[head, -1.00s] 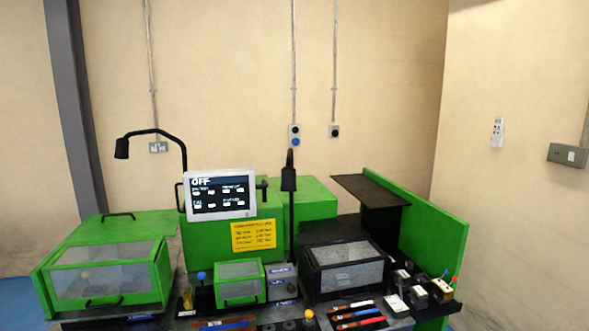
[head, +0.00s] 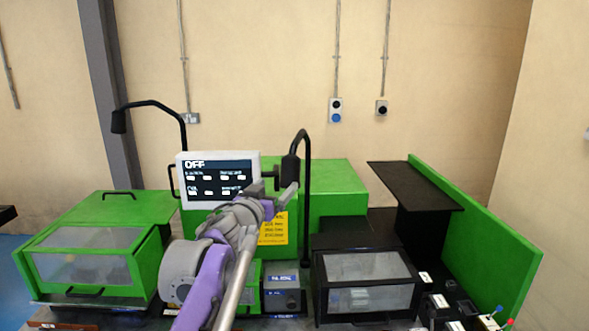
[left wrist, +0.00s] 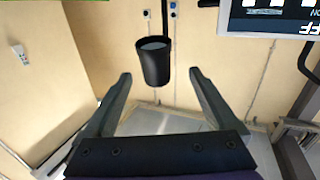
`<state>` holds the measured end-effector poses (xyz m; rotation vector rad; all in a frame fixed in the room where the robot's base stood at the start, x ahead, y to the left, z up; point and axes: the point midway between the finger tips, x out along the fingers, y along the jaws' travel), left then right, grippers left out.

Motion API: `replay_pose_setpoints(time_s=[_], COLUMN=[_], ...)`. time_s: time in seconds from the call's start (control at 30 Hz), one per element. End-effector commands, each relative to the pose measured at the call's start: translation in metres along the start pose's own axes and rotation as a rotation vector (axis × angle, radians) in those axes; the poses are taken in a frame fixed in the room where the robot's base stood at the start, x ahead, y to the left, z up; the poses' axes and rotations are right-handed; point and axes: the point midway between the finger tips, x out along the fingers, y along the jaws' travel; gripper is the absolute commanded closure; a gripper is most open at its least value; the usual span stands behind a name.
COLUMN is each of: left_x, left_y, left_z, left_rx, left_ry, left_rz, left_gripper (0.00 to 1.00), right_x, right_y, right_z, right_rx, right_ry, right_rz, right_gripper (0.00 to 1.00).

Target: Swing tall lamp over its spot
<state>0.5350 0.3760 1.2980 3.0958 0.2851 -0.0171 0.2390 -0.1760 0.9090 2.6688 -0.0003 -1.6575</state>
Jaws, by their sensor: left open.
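A black lamp on a tall pole (head: 306,215) stands in the middle of the machine in the head view. Its arm curves over and its head (head: 290,166) hangs left of the pole. My left gripper (head: 278,190) is open close to this lamp head. In the left wrist view, the lamp head (left wrist: 153,62) shows as a black cup between the open fingers (left wrist: 160,78), nearer the left finger; I cannot tell whether they touch. A second black lamp (head: 150,104) arches to the left behind the screen. My right gripper is not in view.
A screen reading OFF (head: 216,177) stands just left of the gripper. A green windowed box (head: 90,255) is at left, a black windowed box (head: 365,280) at right. A black shelf (head: 415,187) and green side panel (head: 470,225) stand further right.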

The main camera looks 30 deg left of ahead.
Motion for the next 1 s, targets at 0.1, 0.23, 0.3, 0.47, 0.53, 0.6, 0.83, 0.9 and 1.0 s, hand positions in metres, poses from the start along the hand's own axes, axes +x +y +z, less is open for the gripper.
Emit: replay_pose_setpoints(time_s=[0.1, 0.23, 0.3, 0.47, 0.53, 0.6, 0.83, 0.9, 1.0], left_x=[0.01, 0.021, 0.03, 0.061, 0.074, 0.086, 0.113, 0.117, 0.119], left_y=[-0.001, 0.001, 0.003, 0.006, 0.007, 0.008, 0.01, 0.01, 0.01], left_z=[-0.012, -0.016, -0.017, -0.018, -0.018, -0.018, -0.017, -0.017, -0.016], left_rx=[-0.006, -0.01, -0.01, -0.011, -0.01, -0.009, -0.01, -0.01, -0.009], left_ry=[0.009, 0.01, 0.01, 0.011, 0.011, 0.011, 0.01, 0.01, 0.01], left_rz=[0.062, 0.086, 0.087, 0.087, 0.086, 0.086, 0.085, 0.084, 0.084], left_gripper=[0.08, 0.08, 0.08, 0.08, 0.08, 0.08, 0.08, 0.08, 0.08], right_x=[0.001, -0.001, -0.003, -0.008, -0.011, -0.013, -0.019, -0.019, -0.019], right_y=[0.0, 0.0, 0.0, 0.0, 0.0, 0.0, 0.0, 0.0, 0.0], right_z=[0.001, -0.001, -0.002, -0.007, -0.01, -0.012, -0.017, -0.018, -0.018], right_rx=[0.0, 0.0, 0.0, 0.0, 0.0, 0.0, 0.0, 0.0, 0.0], right_ry=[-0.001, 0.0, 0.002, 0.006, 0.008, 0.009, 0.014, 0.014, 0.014], right_rz=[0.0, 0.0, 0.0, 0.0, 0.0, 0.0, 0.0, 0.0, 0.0], right_gripper=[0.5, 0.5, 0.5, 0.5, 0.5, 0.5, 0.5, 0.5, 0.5])
